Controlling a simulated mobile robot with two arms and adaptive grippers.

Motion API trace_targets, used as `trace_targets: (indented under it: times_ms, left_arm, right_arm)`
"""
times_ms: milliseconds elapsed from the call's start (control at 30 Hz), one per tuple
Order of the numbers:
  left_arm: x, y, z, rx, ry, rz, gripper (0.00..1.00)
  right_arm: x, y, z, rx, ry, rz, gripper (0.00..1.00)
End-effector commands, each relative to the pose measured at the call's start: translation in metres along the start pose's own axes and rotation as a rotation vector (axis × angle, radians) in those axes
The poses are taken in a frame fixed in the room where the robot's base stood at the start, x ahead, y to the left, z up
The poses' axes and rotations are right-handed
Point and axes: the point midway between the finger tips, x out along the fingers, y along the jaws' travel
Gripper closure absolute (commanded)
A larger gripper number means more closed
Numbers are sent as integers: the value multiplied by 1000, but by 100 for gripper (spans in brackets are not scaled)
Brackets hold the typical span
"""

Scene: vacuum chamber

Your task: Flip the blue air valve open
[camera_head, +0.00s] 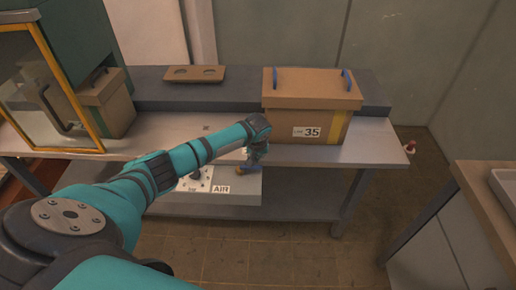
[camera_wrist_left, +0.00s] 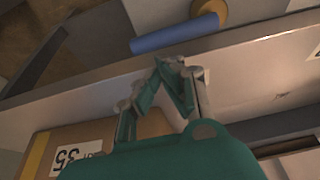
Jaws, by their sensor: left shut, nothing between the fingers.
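The blue air valve handle (camera_wrist_left: 175,34) shows in the left wrist view as a blue bar joined to a brass-coloured body (camera_wrist_left: 209,11). It lies just past my left fingertips, and I cannot tell whether they touch it. In the head view the valve is mostly hidden behind my left gripper (camera_head: 256,155), close to the white AIR label (camera_head: 221,189) on the bench's front. My left gripper (camera_wrist_left: 172,64) is shut and empty, its fingers pointing toward the handle. My right gripper is not in view.
A cardboard box (camera_head: 285,95) marked 35 stands on the bench (camera_head: 375,145) right behind my left gripper. A wooden piece with two holes (camera_head: 194,74) lies on the back shelf. Another table (camera_head: 490,190) is at right.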

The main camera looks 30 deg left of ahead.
Motion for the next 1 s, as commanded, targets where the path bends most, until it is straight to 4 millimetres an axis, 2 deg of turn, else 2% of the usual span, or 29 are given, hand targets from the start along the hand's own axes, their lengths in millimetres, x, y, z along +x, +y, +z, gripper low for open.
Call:
trace_targets:
  times_ms: [467, 1000]
  left_arm:
    - [-1, 0, 2, 6, 0, 2, 100]
    - [-3, 2, 8, 94, -1, 35, 100]
  right_arm:
    - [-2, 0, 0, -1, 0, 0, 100]
    - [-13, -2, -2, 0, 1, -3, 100]
